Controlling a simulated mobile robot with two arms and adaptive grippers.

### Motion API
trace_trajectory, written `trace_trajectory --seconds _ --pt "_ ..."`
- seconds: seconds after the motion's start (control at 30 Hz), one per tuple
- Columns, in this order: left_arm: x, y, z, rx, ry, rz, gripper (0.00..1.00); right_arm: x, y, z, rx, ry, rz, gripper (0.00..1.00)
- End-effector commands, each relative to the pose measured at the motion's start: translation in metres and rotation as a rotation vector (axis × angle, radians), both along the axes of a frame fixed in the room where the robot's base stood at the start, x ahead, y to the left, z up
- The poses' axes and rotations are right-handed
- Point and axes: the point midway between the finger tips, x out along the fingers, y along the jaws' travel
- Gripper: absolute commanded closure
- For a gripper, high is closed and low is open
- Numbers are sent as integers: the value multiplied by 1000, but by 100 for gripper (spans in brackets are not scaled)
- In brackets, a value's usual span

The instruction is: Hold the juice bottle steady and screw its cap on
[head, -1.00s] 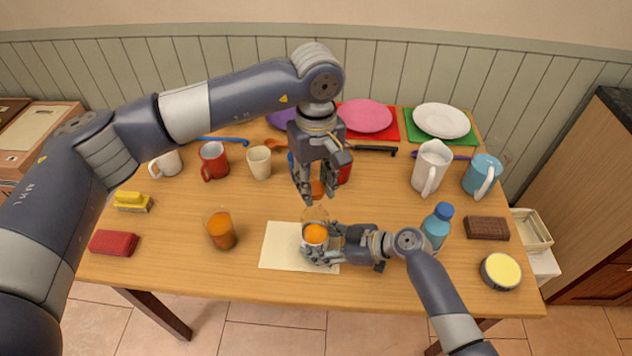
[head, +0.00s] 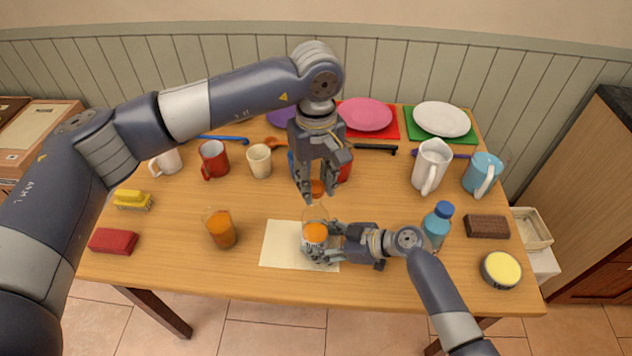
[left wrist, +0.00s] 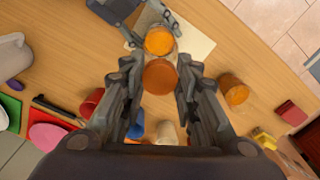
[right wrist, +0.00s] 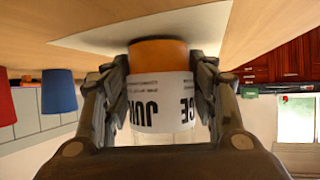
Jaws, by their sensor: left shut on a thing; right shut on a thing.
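The juice bottle (head: 315,232) stands upright on a pale mat (head: 283,250), clear at the neck with orange juice inside. In the right wrist view its white label (right wrist: 160,103) shows upside down. My right gripper (head: 319,244) is shut around the bottle low on its body, from the right. The orange cap (head: 317,187) is held by my left gripper (head: 318,193), which points down from above. The left wrist view shows the cap (left wrist: 160,76) between the fingers, beside the bottle's orange contents (left wrist: 159,41). The cap is above the bottle neck; whether they touch I cannot tell.
A glass of orange drink (head: 221,230) stands left of the mat. A blue-capped bottle (head: 437,225) stands close to my right arm. Mugs, a white pitcher (head: 431,166) and plates fill the back. A red block (head: 113,242) lies at the front left. The front centre-left is clear.

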Motion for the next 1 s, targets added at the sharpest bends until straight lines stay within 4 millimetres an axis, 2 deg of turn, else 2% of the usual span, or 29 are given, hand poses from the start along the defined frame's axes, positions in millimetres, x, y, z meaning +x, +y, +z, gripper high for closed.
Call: trace_trajectory --seconds 1.0 --pt "0 0 -15 0 0 1 79 0 -1 -1 -1 1 0 60"
